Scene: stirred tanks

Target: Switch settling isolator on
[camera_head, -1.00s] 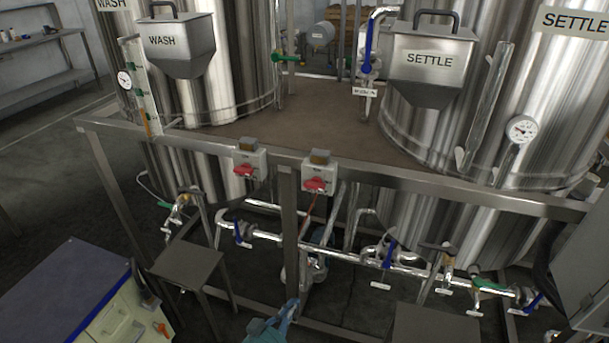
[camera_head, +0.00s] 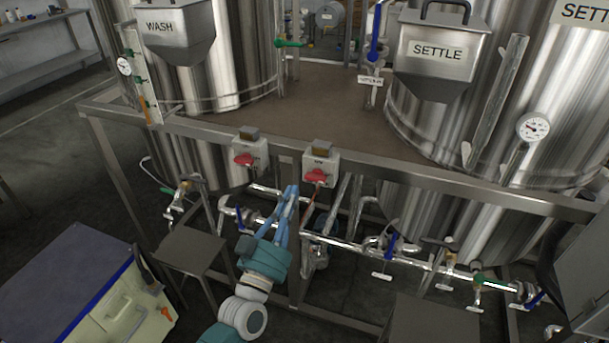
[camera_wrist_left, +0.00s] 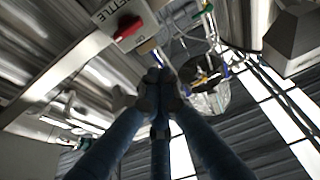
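The settling isolator (camera_head: 321,165) is a pale box with a red rotary handle (camera_head: 317,176), mounted on the front steel rail, the right one of two. In the left wrist view its red handle (camera_wrist_left: 127,27) sits at the top under a label ending in "TTLE"; small lettering below the handle is too small to read surely. My left gripper (camera_head: 296,192) has blue fingers pointing up, just below and left of this box and apart from the handle. In the left wrist view its fingertips (camera_wrist_left: 160,78) come together with nothing between them. My right gripper is out of view.
A similar isolator (camera_head: 249,154) with a red handle is close on the left. The steel rail (camera_head: 400,176) runs across the front. Pipes with valves (camera_head: 350,246) lie below it. A small stand (camera_head: 192,252) and a cream cabinet (camera_head: 130,310) are at lower left.

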